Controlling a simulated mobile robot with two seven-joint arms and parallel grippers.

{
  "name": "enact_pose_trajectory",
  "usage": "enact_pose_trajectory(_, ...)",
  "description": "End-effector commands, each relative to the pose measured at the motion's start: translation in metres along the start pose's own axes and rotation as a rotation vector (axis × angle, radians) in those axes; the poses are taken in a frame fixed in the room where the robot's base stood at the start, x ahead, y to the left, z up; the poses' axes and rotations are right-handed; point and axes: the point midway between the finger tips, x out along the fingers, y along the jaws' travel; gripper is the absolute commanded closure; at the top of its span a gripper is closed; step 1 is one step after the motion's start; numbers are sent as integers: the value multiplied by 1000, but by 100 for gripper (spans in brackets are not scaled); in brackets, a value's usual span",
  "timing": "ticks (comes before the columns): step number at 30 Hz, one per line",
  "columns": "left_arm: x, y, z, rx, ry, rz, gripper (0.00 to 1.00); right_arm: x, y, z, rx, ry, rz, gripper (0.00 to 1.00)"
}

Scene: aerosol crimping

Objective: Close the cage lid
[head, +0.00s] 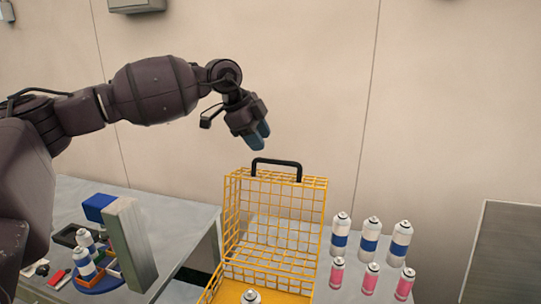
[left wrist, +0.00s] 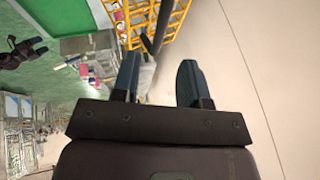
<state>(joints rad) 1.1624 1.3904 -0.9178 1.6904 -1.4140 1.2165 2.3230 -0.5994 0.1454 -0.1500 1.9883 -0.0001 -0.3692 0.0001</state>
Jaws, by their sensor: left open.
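The yellow wire cage (head: 268,270) stands on the grey table, with its lid (head: 274,215) raised upright at the back. A black handle (head: 276,164) sits on the lid's top edge. A can (head: 250,296) is inside the cage at the bottom of the view. My left gripper (head: 259,136) is open and empty, a little above and left of the handle, apart from it. In the left wrist view, the open fingers (left wrist: 160,82) point toward the yellow grid (left wrist: 150,18) and a dark bar, likely the handle.
Several blue-banded cans (head: 370,236) and pink cans (head: 370,278) stand right of the cage. On the left table, a grey block (head: 130,244) stands beside a round holder (head: 98,280) with cans. A grey panel (head: 503,255) is at the far right. The wall is close behind.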

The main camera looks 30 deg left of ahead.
Motion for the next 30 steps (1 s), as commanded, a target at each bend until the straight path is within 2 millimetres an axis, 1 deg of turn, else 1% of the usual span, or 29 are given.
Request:
enact_pose_trajectory(1, 9, 1, 0, -1, 0, 4, 60, 0, 0, -2, 0, 1, 0, 28)
enact_pose_trajectory(6, 36, 0, 0, -1, 1, 3, 60, -2, 0, -5, 2, 3, 0, 28)
enact_pose_trajectory(12, 57, 0, 0, -1, 1, 1, 60, -2, 0, -7, 4, 5, 0, 28)
enact_pose_trajectory(16, 63, 0, 0, -1, 0, 1, 60, -3, -1, -8, 5, 6, 0, 28)
enact_pose_trajectory(24, 64, 0, 0, 0, 0, 0, 60, -3, -1, -8, 5, 7, 1, 28)
enact_pose_trajectory(25, 64, 0, 0, 0, 0, 0, 61, -3, -1, -8, 5, 7, 1, 28)
enact_pose_trajectory(30, 64, 0, 0, 0, 0, 0, 87, -4, 0, -6, 5, 4, 1, 28)
